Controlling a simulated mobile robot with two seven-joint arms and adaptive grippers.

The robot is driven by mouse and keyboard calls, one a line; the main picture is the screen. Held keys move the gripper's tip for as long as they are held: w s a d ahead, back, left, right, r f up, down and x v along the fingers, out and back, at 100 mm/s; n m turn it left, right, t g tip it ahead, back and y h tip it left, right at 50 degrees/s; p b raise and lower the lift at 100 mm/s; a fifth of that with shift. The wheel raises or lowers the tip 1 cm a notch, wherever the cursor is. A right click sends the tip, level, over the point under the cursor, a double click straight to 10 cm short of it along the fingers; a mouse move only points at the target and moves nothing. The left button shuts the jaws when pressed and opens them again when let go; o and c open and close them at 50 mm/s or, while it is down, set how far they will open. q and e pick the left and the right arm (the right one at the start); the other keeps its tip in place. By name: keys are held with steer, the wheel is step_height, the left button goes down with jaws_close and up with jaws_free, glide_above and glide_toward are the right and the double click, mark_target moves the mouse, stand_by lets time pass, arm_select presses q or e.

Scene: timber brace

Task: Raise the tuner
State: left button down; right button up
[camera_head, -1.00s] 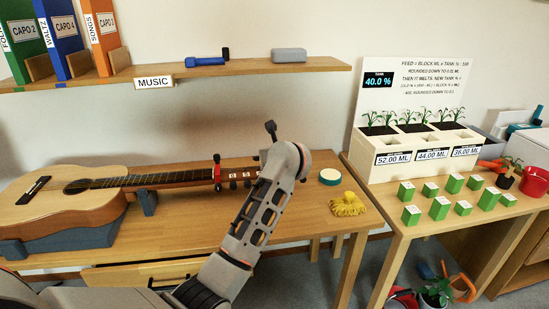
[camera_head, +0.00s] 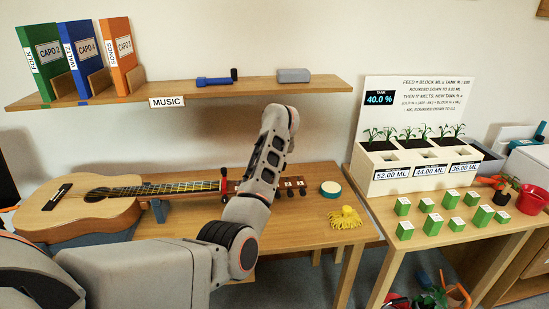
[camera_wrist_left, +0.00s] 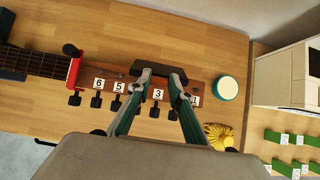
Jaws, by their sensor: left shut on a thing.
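A dark bar-shaped thing, which looks like the tuner (camera_wrist_left: 150,70), shows between and behind my left gripper's fingertips at the guitar's headstock (camera_wrist_left: 118,86) in the left wrist view. My left gripper (camera_wrist_left: 163,76) is shut on it, with the two fingers a little apart. Labels 6, 5, 3 and 1 show on the headstock; the fingers cover part of the row. In the head view my left arm hides the gripper and the tuner. The guitar (camera_head: 95,208) lies on its stand. My right gripper is not in view.
A red capo (camera_head: 224,182) sits on the guitar neck by the headstock. A round tin (camera_head: 330,188) and a yellow cloth-like thing (camera_head: 345,218) lie right of the headstock. A shelf (camera_head: 200,92) with binders hangs above. A planter and green blocks stand on the right table.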

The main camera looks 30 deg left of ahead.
arm_select(q)
steer(key=shift+w+a+r+g, duration=0.3)
steer(key=shift+w+a+g, duration=0.05)
steer(key=shift+w+g, duration=0.15)
steer(key=shift+w+a+h+b, duration=0.1)
steer(key=shift+h+b, duration=0.25)
steer(key=shift+h, duration=0.05)
steer(key=shift+w+a+g+h+b, duration=0.25)
steer(key=shift+w+g+h+b, duration=0.15)
steer(key=shift+g+b, duration=0.5)
steer(key=shift+w+a+r+b, duration=0.25)
steer(key=shift+w+b, duration=0.1)
steer(key=shift+b, duration=0.15)
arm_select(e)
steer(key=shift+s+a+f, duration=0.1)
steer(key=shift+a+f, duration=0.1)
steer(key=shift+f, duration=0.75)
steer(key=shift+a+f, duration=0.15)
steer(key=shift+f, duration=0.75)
arm_select(q)
steer(key=shift+w+r, duration=0.15)
steer(key=shift+r, duration=0.15)
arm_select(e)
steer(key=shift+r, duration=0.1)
